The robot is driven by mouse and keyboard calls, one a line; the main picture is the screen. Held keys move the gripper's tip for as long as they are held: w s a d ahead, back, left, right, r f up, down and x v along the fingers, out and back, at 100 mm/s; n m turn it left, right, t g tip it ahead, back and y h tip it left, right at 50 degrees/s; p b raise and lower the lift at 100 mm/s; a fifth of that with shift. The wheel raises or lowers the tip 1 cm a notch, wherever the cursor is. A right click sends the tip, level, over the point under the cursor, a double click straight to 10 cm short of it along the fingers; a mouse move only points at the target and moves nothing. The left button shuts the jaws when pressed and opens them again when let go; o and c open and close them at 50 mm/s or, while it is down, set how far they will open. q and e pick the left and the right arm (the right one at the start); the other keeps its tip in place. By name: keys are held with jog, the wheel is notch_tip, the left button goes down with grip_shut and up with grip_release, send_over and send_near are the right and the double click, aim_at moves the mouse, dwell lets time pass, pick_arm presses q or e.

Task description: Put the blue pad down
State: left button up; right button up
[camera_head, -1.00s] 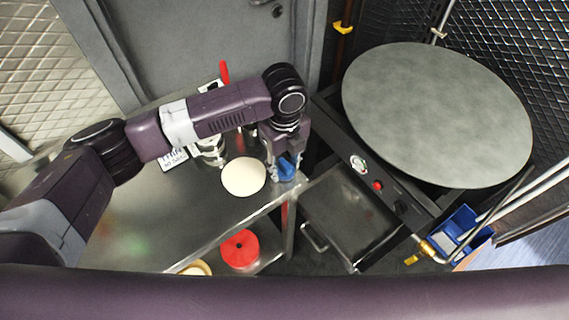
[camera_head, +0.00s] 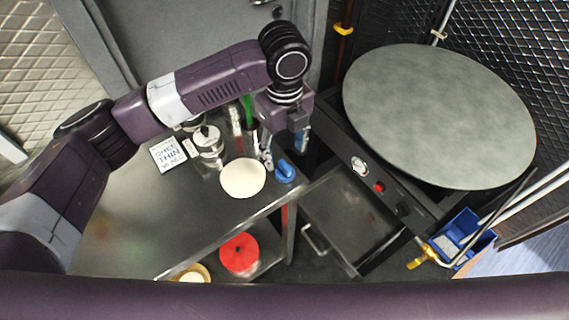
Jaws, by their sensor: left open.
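The blue pad (camera_head: 285,171) rests on the steel table (camera_head: 207,213) near its right corner, just right of a round pale disc (camera_head: 243,178). My left gripper (camera_head: 284,150) is open, above and behind the pad and apart from it. One fingertip shows to the left of the pad and the other to its right. Nothing shows between the fingers. My right gripper is not in view.
Metal pots (camera_head: 207,140) and a white lettered card (camera_head: 168,154) stand left of the gripper. A large round griddle (camera_head: 440,115) fills the right. A red lidded container (camera_head: 239,254) sits on the lower shelf. The table's left part is clear.

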aim_at(284, 164)
pick_arm(q)
notch_tip(284, 164, up, 5)
jog(key=shift+r+b, duration=0.1)
jog(key=shift+b, duration=0.3)
dwell(0.4)
